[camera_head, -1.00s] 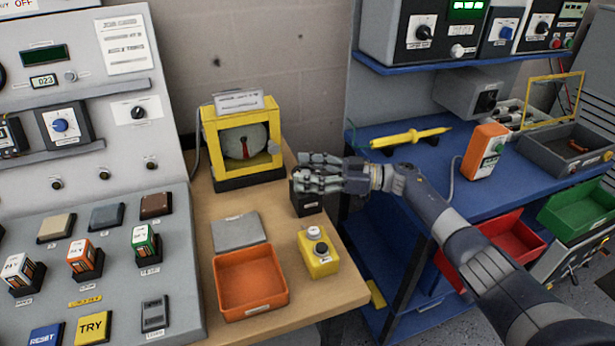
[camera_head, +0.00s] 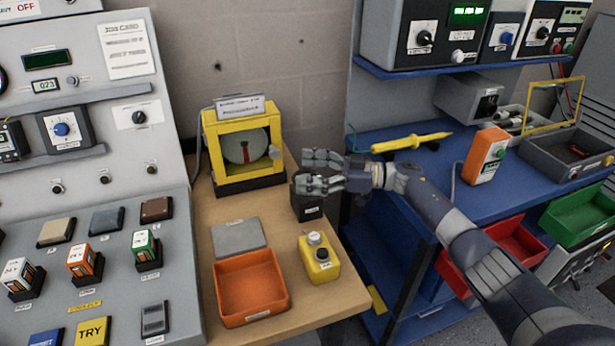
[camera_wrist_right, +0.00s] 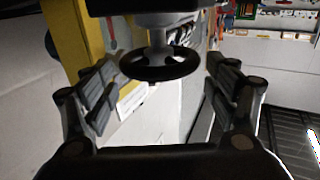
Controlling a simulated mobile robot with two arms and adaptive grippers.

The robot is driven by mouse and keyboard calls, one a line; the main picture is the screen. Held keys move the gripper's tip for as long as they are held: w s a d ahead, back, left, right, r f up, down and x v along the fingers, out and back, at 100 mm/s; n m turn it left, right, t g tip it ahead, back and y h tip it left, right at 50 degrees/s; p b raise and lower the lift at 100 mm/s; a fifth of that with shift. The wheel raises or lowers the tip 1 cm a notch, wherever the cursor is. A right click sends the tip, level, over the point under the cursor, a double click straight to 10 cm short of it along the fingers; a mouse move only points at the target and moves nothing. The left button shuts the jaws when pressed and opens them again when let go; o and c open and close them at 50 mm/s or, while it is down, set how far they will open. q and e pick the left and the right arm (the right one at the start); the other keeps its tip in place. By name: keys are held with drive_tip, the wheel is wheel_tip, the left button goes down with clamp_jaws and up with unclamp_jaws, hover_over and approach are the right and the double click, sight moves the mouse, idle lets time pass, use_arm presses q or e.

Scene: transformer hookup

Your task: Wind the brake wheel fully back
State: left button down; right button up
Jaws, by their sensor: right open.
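The brake wheel (camera_wrist_right: 160,74) is a black spoked handwheel on a grey shaft, at the upper middle of the right wrist view. It lies ahead of and between the spread fingers of my right gripper (camera_wrist_right: 160,100), with a gap on both sides. In the head view my right gripper (camera_head: 308,171) is open and empty, just right of the yellow-framed unit (camera_head: 209,152) with a round dial and red pointer (camera_head: 245,151). A small grey knob-like part (camera_head: 275,152) shows at that unit's right side. My left gripper is out of view.
A black block (camera_head: 309,207) stands just below my right gripper. A control console (camera_head: 100,210) is left; a blue bench (camera_head: 385,150) is right.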

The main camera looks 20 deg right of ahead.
wheel_tip(320, 180, up, 8)
drive_tip(key=shift+r, duration=0.1)
idle(0.4)
